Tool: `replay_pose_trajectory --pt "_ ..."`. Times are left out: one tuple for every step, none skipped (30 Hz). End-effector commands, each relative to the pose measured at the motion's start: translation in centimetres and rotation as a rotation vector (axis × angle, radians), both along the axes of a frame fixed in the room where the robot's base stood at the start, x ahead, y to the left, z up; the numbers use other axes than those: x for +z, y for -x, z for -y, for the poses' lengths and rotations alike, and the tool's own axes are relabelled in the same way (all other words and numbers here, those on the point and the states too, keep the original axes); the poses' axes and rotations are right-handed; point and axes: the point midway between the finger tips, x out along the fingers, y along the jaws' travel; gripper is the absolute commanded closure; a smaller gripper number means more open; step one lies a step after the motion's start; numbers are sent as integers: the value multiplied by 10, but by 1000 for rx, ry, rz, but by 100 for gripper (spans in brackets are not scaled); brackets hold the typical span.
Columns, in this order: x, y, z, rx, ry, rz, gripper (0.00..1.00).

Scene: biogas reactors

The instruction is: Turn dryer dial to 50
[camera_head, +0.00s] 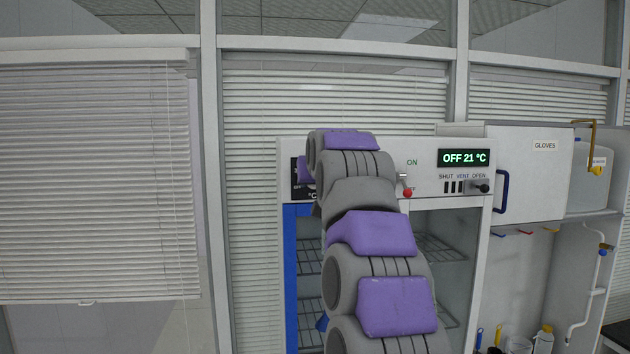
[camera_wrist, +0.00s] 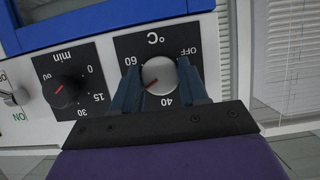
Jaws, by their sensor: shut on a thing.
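The dryer (camera_head: 345,146) stands ahead in the head view, its display (camera_head: 464,158) reading "OFF 21 °C". In the wrist view, which is upside down, the silver temperature dial (camera_wrist: 160,73) sits on a black °C plate (camera_wrist: 141,47) marked OFF, 40 and 60. Its red pointer line lies between the 40 and 60 marks. My gripper (camera_wrist: 160,85) has its two blue fingers on either side of the dial, shut on it. In the head view my arm hides the gripper and most of the °C plate.
A black minutes dial (camera_wrist: 63,91) is beside the °C plate. A red-tipped ON/OFF switch (camera_head: 406,192) points down, and the vent slider (camera_head: 481,188) is by OPEN. A gloves cabinet (camera_head: 528,185) stands right. Blinds (camera_head: 95,180) cover the window left.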

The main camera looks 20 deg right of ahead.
Motion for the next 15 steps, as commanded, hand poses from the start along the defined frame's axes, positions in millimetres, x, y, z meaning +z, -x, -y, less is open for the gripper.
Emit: replay_pose_trajectory --pt "-4 -1 0 1 -3 -7 87" --pt "-4 -1 0 0 -4 -7 87" --pt "-4 -1 0 0 -4 -7 87" --pt "-4 -1 0 0 -4 -7 87" --pt "-4 -1 0 0 -4 -7 87" --pt "-4 -1 0 1 -3 -7 87" --pt "-4 -1 0 1 -3 -7 87" --pt "-4 -1 0 1 -3 -7 87" --pt "-4 -1 0 1 -3 -7 87" --pt "-4 -1 0 1 -3 -7 87" --pt "-3 -1 0 1 -3 -6 54" --pt "-3 -1 0 1 -3 -5 50" --pt "-3 -1 0 0 -3 -6 47" --pt "-2 -1 0 0 -2 -5 44" --pt "-2 0 0 0 -2 -4 40"
